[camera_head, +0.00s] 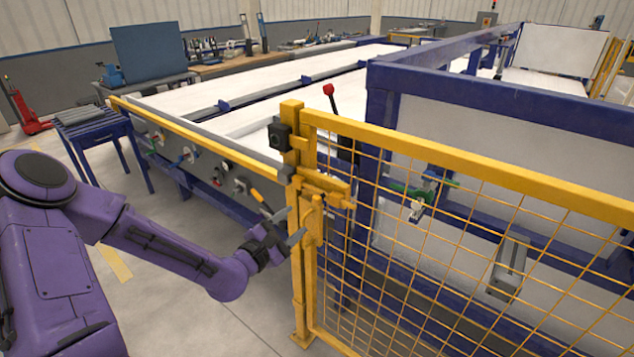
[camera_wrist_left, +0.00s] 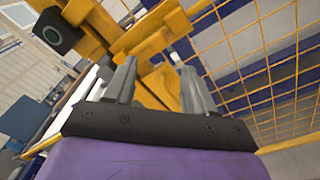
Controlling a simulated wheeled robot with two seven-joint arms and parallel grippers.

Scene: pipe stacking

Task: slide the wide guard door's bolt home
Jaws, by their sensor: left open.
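The wide guard door (camera_head: 460,230) is a yellow frame with wire mesh, standing at the right in the head view. Its yellow bolt (camera_head: 325,186) lies across the upper corner of the door beside the yellow post (camera_head: 291,130). A yellow upright handle (camera_head: 313,215) is just below the bolt. My left gripper (camera_head: 290,226) is open beside the post, at the height of this handle. In the left wrist view my two grey fingers (camera_wrist_left: 157,66) are apart with yellow metal seen between and beyond them. I cannot tell whether they touch it. My right gripper is out of view.
A black box (camera_head: 279,136) sits on the post and also shows in the left wrist view (camera_wrist_left: 57,32). A conveyor side panel (camera_head: 205,165) with knobs runs behind my left forearm. A red-knobbed lever (camera_head: 329,90) rises behind the door. The floor (camera_head: 180,300) at the left front is clear.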

